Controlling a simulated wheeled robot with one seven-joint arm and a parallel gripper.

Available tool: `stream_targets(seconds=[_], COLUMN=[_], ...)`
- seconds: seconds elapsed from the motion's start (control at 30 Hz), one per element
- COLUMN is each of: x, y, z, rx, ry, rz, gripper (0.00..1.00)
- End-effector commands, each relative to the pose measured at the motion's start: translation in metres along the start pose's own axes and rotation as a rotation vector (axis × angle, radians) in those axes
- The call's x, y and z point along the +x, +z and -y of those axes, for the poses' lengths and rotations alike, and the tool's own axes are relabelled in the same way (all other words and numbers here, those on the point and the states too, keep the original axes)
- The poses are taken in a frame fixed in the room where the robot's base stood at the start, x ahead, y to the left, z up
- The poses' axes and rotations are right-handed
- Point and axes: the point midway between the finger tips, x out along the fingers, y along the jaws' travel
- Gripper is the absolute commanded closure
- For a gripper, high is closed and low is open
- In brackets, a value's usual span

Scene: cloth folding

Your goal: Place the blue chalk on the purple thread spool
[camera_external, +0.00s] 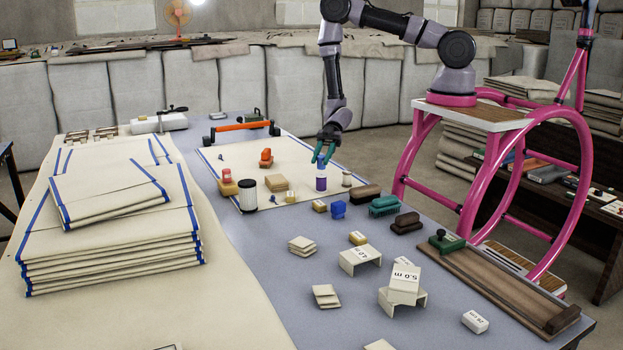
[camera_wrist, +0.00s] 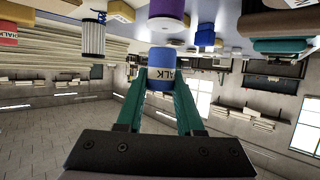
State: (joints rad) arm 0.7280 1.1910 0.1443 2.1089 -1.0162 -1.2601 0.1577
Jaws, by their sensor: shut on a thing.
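The blue chalk (camera_wrist: 162,69) is a short blue cylinder with a white paper label. My gripper (camera_wrist: 161,84) is shut on it, with a teal finger on each side. In the outside view my gripper (camera_external: 323,158) points down, directly above the purple thread spool (camera_external: 321,184), which stands upright on the table. The spool (camera_wrist: 166,10) also shows at the top edge of the wrist view, just past the chalk. A small gap seems to lie between chalk and spool. The chalk is small and partly hidden by the fingers in the outside view.
A small cream spool (camera_external: 347,179) stands close right of the purple one. A blue block (camera_external: 338,209), a yellow box (camera_external: 319,206) and brown brushes (camera_external: 366,192) are nearby. A black-and-white cylinder (camera_external: 247,195) stands left.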

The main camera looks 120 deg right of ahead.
Motion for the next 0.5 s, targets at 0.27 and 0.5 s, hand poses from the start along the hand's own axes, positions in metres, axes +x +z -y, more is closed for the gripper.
stream_targets(seconds=[0.27, 0.5], x=[0.007, 0.008], y=[0.017, 0.019], z=[0.0, 0.0], rx=[-0.002, -0.001], ry=[0.0, 0.0], rz=[0.001, 0.001], gripper=[1.0, 0.56])
